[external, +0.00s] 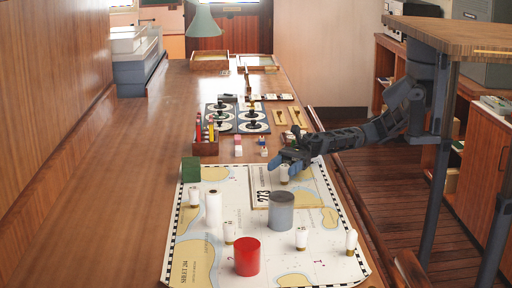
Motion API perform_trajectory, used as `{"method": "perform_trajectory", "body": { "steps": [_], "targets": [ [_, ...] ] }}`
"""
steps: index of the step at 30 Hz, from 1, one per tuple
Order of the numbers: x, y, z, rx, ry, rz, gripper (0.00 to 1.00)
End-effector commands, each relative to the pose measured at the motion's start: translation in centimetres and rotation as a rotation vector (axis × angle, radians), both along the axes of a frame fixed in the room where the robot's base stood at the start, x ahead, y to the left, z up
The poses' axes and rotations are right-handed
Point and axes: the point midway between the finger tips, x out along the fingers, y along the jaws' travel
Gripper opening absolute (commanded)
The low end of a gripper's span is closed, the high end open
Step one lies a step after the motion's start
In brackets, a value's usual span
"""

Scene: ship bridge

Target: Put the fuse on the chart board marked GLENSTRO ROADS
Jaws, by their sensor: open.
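My gripper (288,164) is open, low over the far right part of a large chart (205,262). A small white capped piece (285,176) stands just below and between or beside the fingers; I cannot tell which. Similar white pieces stand on the chart, at the left (194,197), the front middle (229,233), the front right (301,238) and the right edge (351,242). I cannot tell for sure which thing is the fuse. The chart's corner reads like "SHEET 204"; no GLENSTRO ROADS lettering is readable in this view.
Beyond are a pen box (205,148), dark dial panels (221,118) and trays (210,62). The table's left side is clear.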

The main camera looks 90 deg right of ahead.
Motion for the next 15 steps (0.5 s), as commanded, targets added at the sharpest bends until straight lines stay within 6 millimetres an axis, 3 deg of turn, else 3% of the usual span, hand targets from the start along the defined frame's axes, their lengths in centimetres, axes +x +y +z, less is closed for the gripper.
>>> {"method": "perform_trajectory", "body": {
  "steps": [7,15],
  "targets": [
    [-2.4,-3.6,-0.3,-0.001,0.0,-0.002,0.64],
    [-2.2,-3.2,4.6,-0.005,-0.002,0.003,0.64]
  ]
}}
